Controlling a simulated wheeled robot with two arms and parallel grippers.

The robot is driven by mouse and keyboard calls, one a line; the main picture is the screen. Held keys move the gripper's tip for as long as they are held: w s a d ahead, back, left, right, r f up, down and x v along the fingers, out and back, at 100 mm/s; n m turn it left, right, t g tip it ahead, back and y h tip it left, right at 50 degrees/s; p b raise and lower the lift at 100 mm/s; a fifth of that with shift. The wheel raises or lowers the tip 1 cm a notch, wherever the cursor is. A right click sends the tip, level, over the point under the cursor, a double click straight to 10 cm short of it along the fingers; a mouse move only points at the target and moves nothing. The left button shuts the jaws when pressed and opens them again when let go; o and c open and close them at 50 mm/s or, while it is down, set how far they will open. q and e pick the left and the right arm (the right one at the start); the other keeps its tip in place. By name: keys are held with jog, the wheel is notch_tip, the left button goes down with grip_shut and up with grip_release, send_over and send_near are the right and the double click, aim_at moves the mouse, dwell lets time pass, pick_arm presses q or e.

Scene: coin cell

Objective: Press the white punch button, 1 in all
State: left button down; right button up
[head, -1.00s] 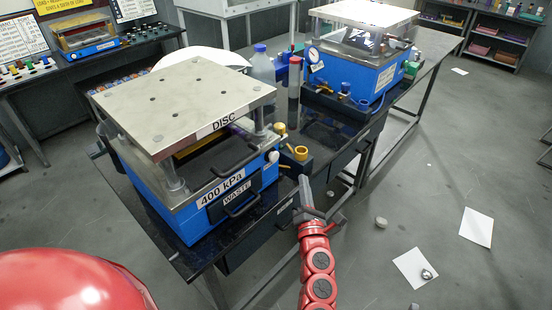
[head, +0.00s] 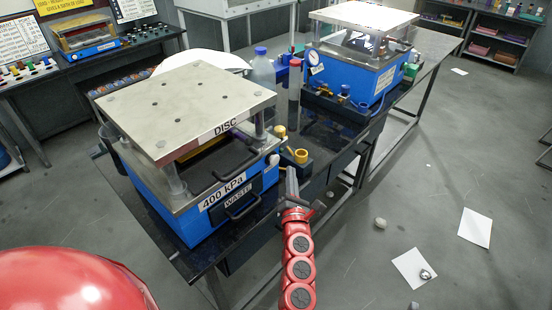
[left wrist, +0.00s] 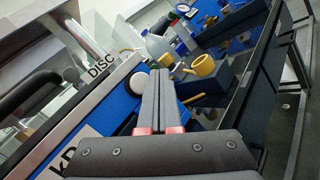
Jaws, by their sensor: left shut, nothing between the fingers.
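The white punch button (head: 273,160) is a round knob on the right front side of the blue press marked DISC and 400 kPa (head: 190,215). In the left wrist view the button (left wrist: 138,84) shows just left of my fingers, its right side partly covered by them. My left gripper (head: 291,174) is shut and empty, pointing away from me, with its tips a little right of and below the button in the head view. In the left wrist view the shut fingers (left wrist: 161,82) reach close beside the button; I cannot tell whether they touch it. My right gripper is not in view.
Yellow-capped fittings (head: 300,156) stand just right of the fingers. Handles (head: 243,205) stick out from the press front below its metal top plate (head: 185,105). A bottle (head: 263,70) and a second blue press (head: 350,75) stand farther back.

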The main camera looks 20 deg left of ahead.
aim_at(279, 159)
pick_arm(q)
jog(key=shift+w+a+b, duration=0.25)
jog(key=shift+a, duration=0.4)
jog(key=shift+w+a+b, duration=0.2)
jog(key=shift+a+b, duration=0.05)
jog(key=shift+a, duration=0.35)
jog(key=shift+a, duration=0.1)
dwell(1.1)
jog(key=shift+w+a, duration=0.15)
jog(key=shift+a, duration=0.15)
jog(key=shift+w+a+b, duration=0.15)
jog(key=shift+a+b, duration=0.35)
dwell(0.7)
jog(key=shift+d, duration=0.1)
jog(key=shift+s+d, duration=0.3)
jog(key=shift+d, duration=0.5)
